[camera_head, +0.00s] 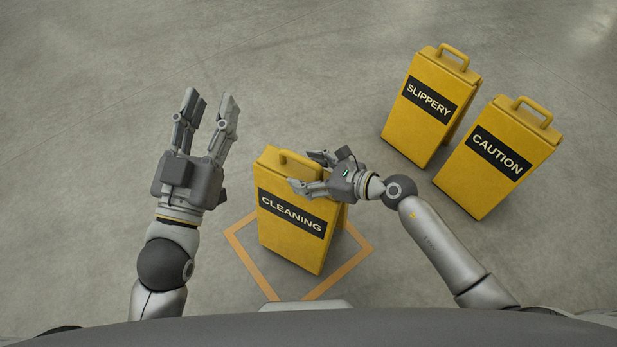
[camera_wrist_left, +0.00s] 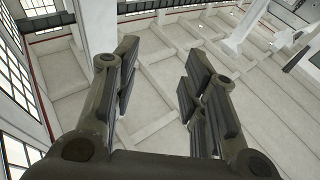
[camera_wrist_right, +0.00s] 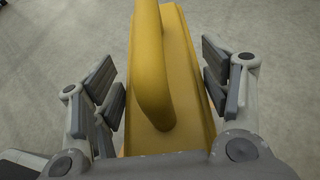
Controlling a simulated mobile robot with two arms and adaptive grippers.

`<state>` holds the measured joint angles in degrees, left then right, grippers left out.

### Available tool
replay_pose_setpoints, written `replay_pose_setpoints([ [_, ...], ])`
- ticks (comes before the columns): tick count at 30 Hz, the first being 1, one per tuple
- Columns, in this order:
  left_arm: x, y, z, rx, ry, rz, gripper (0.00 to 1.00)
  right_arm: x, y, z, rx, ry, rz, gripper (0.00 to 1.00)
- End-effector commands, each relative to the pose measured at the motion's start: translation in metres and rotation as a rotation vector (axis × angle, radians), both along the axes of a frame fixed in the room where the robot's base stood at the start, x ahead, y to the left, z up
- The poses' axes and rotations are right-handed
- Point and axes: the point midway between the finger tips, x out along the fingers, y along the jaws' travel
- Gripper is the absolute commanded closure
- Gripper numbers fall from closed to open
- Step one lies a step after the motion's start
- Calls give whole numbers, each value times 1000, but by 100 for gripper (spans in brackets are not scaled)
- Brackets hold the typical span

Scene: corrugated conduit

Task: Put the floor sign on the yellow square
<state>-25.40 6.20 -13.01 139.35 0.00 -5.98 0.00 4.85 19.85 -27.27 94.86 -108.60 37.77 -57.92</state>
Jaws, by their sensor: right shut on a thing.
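A yellow floor sign (camera_head: 290,232) with a black CLEANING label stands roughly upright over the yellow-orange square outline (camera_head: 347,265) on the floor. I cannot tell if its base touches the floor. My right gripper (camera_head: 302,171) is at the top of this sign, with one finger on each side of it, shut on it. The right wrist view shows the sign's handle (camera_wrist_right: 152,70) between the fingers. My left gripper (camera_head: 209,104) is open and empty, raised to the left of the sign. Part of the square is hidden behind the sign.
Two similar yellow signs stand at the right, one labelled SLIPPERY (camera_head: 425,110) and one labelled CAUTION (camera_head: 492,160). The grey concrete floor (camera_head: 80,150) is clear at the left and back.

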Motion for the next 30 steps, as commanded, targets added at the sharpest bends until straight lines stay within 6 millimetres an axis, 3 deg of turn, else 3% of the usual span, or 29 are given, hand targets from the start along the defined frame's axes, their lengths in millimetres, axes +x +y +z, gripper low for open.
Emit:
replay_pose_setpoints([
  [12, -29, 0, 55, -95, -335, -19, 60, 1, 0, -21, 5, -4, -3, 100],
  [28, -36, 1, 63, -110, -389, -21, 60, 1, 0, -24, 4, -5, -2, 100],
  [29, -36, 1, 63, -110, -390, -21, 60, 0, -1, -27, -1, 2, -1, 26],
  [30, -36, 1, 63, -110, -389, -21, 60, 0, -1, -27, -1, 2, -1, 21],
])
